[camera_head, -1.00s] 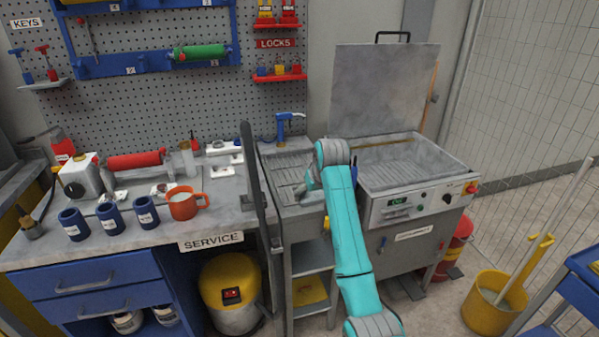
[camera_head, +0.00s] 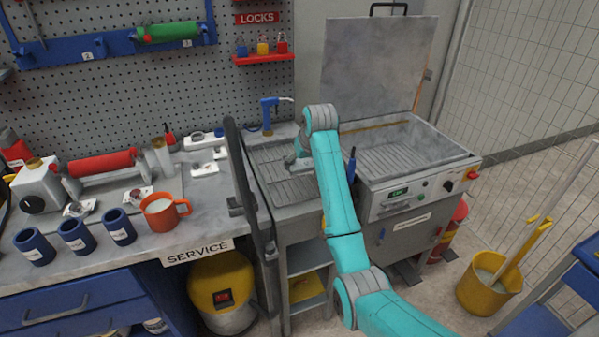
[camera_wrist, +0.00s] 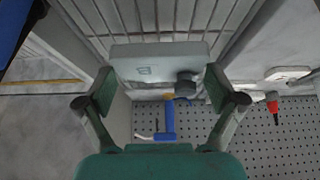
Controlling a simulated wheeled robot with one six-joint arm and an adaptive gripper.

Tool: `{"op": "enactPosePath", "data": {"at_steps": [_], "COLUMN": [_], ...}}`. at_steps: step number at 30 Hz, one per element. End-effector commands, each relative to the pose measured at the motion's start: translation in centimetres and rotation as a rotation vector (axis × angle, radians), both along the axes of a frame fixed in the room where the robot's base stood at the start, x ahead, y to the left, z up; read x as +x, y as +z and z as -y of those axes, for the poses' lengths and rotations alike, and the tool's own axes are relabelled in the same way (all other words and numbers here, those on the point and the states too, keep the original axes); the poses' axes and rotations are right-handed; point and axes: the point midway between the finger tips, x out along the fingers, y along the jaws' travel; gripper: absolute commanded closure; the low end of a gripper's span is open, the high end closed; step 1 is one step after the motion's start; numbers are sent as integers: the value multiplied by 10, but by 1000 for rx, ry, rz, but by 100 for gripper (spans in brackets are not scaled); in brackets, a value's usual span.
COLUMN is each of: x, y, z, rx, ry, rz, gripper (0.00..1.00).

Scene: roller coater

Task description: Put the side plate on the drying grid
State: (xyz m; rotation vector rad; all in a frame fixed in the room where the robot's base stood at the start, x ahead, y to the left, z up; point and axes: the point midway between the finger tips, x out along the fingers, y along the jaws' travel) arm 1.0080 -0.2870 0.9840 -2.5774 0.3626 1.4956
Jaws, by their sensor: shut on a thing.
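My gripper (camera_wrist: 160,84) shows in the wrist view with its two fingers on either side of a grey block-like plate, which I take for the side plate (camera_wrist: 150,64). It is shut on this plate, which has a small mark on its face and a dark round knob at its right. The drying grid (camera_head: 267,172) is the ribbed metal surface left of the open-lidded machine in the head view. Its bars (camera_wrist: 150,20) also show beyond the plate in the wrist view. In the head view my gripper is over the grid, largely hidden by my wrist. I cannot tell whether the plate touches the grid.
A blue tap (camera_head: 268,114) stands behind the grid. A dark upright panel (camera_head: 243,180) borders it on the left. The open machine (camera_head: 413,195) stands on the right. The bench at left holds an orange mug (camera_head: 160,210) and several blue cups.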

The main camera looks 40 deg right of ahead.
Motion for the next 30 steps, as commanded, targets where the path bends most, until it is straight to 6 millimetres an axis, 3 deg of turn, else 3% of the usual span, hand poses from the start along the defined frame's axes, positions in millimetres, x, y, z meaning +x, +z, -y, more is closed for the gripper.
{"op": "enactPosePath", "data": {"at_steps": [15, 26, 27, 30], "x": [0, 0, 0, 0], "y": [-50, -53, -53, -53], "z": [0, 0, 0, 0], "rx": [0, -1, -1, -1], "ry": [0, 0, 0, 0], "rz": [1, 2, 2, 2], "gripper": [54, 54, 0, 0]}}
